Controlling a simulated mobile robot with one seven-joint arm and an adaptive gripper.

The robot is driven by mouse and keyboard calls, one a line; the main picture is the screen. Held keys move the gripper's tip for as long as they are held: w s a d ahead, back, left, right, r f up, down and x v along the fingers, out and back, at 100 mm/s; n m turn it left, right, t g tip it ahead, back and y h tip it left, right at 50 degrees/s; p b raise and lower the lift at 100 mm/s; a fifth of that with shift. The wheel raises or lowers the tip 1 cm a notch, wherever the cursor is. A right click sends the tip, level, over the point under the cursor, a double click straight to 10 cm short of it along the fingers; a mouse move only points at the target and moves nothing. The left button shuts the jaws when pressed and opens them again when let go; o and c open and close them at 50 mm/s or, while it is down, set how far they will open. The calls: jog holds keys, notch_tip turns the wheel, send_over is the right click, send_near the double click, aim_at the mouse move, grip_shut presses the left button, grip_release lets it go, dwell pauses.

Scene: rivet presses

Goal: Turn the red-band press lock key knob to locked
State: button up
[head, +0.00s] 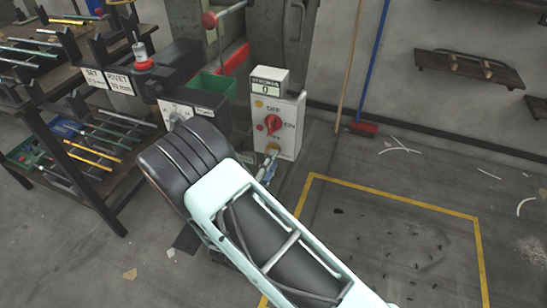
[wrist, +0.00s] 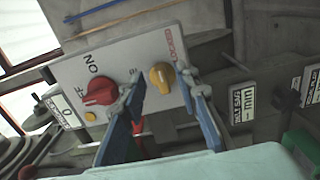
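The lock key knob (wrist: 161,77) is yellow and sits on a pale control panel (wrist: 72,72), beside red lettering that appears to read LOCKED. My gripper (wrist: 162,92) is open in the wrist view, with one blue finger on each side of the yellow knob. The right fingertip is close to the knob; I cannot tell whether it touches. The knob's exact setting is unclear. In the head view the control box (head: 291,138) stands low on the press, and my gripper (head: 268,168) is at its lower edge, mostly hidden behind my arm.
A red ON/OFF knob (wrist: 100,90) sits left of the yellow one, close to the left finger. A strokes counter (head: 265,87) tops the box. A green bin (head: 212,86) and tool racks (head: 88,140) stand left. The yellow-outlined floor (head: 400,240) is open.

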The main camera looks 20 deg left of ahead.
jog(key=s, duration=0.9)
jog(key=shift+a, duration=0.35)
